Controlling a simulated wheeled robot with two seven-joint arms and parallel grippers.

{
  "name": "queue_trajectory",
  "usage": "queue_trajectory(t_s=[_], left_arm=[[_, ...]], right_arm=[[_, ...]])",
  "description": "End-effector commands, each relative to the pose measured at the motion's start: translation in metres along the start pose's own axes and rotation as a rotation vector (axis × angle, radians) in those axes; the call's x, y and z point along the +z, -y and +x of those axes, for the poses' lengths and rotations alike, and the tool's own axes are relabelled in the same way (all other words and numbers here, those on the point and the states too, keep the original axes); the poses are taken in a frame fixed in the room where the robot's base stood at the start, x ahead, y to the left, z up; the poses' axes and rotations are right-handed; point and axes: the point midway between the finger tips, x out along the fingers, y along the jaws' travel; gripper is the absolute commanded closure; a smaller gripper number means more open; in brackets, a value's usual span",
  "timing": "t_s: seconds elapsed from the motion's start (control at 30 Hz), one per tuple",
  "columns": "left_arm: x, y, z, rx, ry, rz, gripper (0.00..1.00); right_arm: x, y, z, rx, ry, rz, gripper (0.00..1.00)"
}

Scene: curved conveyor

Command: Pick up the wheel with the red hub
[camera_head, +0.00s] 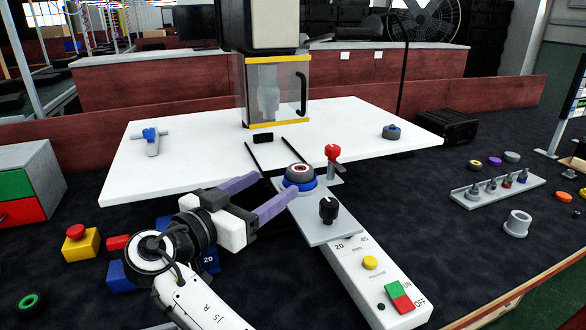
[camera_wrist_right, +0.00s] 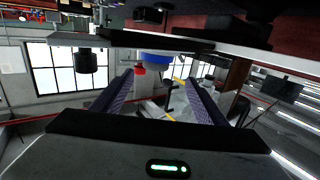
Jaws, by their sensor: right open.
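A dark grey wheel with a small red hub in a pale ring (camera_head: 300,172) lies flat on a blue round base (camera_head: 303,186) on the grey plate of a control box. My right gripper (camera_head: 275,184) is open and empty. Its two purple fingers point towards the wheel from the lower left, with the tips just short of the blue base. In the right wrist view, which is upside down, the blue base (camera_wrist_right: 158,57) shows at the top, between and beyond the fingers (camera_wrist_right: 159,77). The wheel is not clearly visible there. My left gripper is not in view.
A red knob (camera_head: 333,152) and black knob (camera_head: 328,208) stand close to the wheel. The control box (camera_head: 362,252) has yellow, green and red buttons. A peg rack (camera_head: 498,190) stands at right.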

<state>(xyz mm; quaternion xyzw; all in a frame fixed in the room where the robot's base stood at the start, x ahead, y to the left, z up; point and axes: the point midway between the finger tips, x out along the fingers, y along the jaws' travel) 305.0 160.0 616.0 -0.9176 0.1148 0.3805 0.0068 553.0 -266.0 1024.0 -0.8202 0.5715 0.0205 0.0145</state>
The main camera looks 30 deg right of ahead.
Motion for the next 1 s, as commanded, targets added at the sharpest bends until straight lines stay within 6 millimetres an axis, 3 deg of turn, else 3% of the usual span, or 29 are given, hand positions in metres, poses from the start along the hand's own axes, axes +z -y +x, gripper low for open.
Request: queue_trajectory(t_s=[0.1,0.53,0.87,1.0], left_arm=[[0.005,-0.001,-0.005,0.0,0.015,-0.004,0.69],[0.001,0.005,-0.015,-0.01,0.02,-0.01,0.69],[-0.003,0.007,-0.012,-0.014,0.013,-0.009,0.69],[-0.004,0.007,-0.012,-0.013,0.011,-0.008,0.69]], right_arm=[[-0.002,-0.001,0.02,0.003,-0.002,-0.001,0.34],[-0.007,-0.008,0.075,0.002,-0.002,-0.002,0.34],[-0.004,-0.007,0.086,0.0,0.0,-0.001,0.34],[-0.004,-0.007,0.085,0.0,0.0,-0.001,0.52]])
